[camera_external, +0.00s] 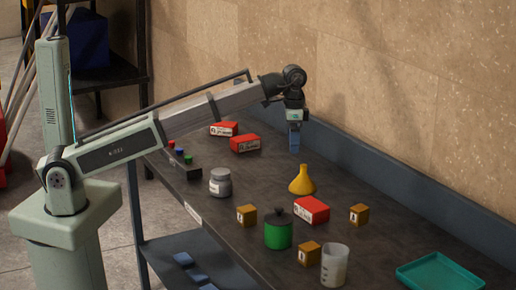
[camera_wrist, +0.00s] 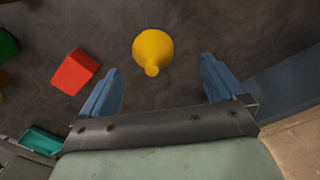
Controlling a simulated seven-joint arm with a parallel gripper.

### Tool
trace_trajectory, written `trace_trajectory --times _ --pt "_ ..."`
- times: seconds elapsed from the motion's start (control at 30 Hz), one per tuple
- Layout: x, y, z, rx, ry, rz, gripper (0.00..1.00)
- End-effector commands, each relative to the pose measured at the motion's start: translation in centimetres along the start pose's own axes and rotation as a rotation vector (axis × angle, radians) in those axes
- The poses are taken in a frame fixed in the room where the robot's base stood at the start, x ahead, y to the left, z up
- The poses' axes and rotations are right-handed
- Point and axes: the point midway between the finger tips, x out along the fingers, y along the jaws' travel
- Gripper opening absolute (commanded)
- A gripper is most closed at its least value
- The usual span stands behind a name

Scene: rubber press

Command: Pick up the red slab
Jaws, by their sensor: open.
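Three red slabs with white labels lie on the dark table. Two are near each other at the back left, one (camera_external: 223,128) behind the other (camera_external: 246,143). The third red slab (camera_external: 312,209) lies beside the yellow funnel (camera_external: 302,182). In the wrist view, one red slab (camera_wrist: 74,72) shows left of the funnel (camera_wrist: 152,48), outside the fingers. My gripper (camera_external: 294,150) is above the table near the back wall, pointing down. Its blue fingers (camera_wrist: 162,72) are spread apart with nothing between them.
A green pot (camera_external: 278,234), a clear beaker (camera_external: 334,266), several ochre cubes (camera_external: 359,214) and a grey jar (camera_external: 220,182) stand around the front slab. A teal tray (camera_external: 440,274) lies at the right. A blue-grey ledge (camera_external: 400,190) runs along the wall.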

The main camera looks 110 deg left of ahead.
Motion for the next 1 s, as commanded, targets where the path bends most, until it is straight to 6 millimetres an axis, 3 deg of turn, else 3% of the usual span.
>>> trace_trajectory --times 0.03,0.2,0.6,0.67,1.0 --pt "-0.1 2.4 -0.6 0.033 0.000 0.000 0.96" --pt "-0.3 9.3 -1.6 0.126 0.001 0.000 0.96" --pt "-0.8 20.1 -2.4 0.367 0.001 0.001 0.96" --pt "-0.9 21.0 -2.7 0.436 0.001 0.001 0.96" --pt "-1.1 20.7 -3.3 0.798 -0.001 0.002 0.96"
